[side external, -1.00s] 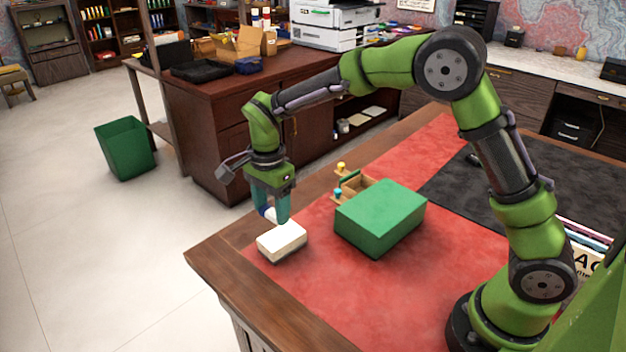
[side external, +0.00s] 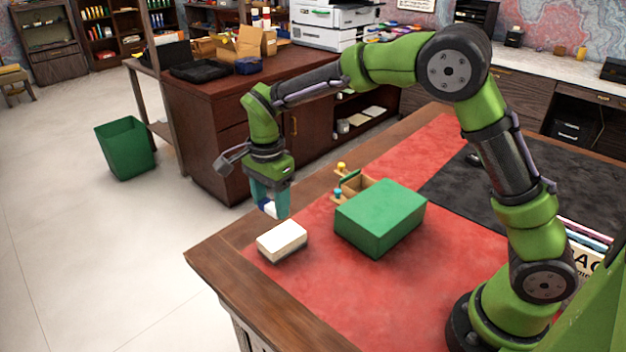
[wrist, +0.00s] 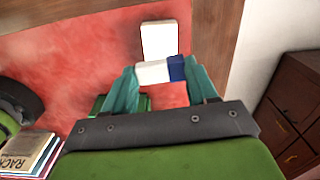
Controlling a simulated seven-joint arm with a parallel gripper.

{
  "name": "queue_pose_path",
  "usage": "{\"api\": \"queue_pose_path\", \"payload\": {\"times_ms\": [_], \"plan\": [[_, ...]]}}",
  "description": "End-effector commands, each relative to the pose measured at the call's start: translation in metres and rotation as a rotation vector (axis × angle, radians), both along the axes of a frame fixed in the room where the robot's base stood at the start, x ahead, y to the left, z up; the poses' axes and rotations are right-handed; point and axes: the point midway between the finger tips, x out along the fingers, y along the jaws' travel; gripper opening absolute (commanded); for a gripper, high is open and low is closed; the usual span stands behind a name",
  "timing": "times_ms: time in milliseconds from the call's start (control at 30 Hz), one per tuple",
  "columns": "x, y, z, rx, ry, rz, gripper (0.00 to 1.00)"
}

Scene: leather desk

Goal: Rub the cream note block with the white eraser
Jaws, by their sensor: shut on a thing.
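The cream note block (side external: 282,238) lies on the red leather near the desk's left corner; its pale top also shows in the wrist view (wrist: 159,38). My gripper (side external: 270,208) is shut on the white eraser (wrist: 152,71), which has a blue sleeve at one end. In the wrist view the eraser lies crosswise between the teal fingertips. In the side view the fingers hide most of the eraser. It appears just above the far edge of the note block, with a small gap between them.
A green box (side external: 380,218) stands right of the note block, close to it. Behind it is a small wooden organizer (side external: 356,183) with coloured knobs. A dark mat (side external: 490,190) covers the right side. The red leather in front of the green box is clear.

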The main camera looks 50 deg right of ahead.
Motion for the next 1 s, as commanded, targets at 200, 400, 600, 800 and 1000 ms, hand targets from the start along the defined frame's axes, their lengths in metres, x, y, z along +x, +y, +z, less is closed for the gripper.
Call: {"api": "queue_pose_path", "payload": {"times_ms": [200,400,600,800,1000], "plan": [[0.000,0.000,-0.009,0.000,0.002,0.000,0.33],[0.000,0.000,-0.027,0.000,0.002,0.000,0.33],[0.000,0.000,-0.045,0.000,0.002,-0.001,0.33],[0.000,-0.001,-0.063,-0.001,0.002,-0.001,0.33],[0.000,-0.007,-0.079,0.001,0.000,-0.003,0.33]]}}
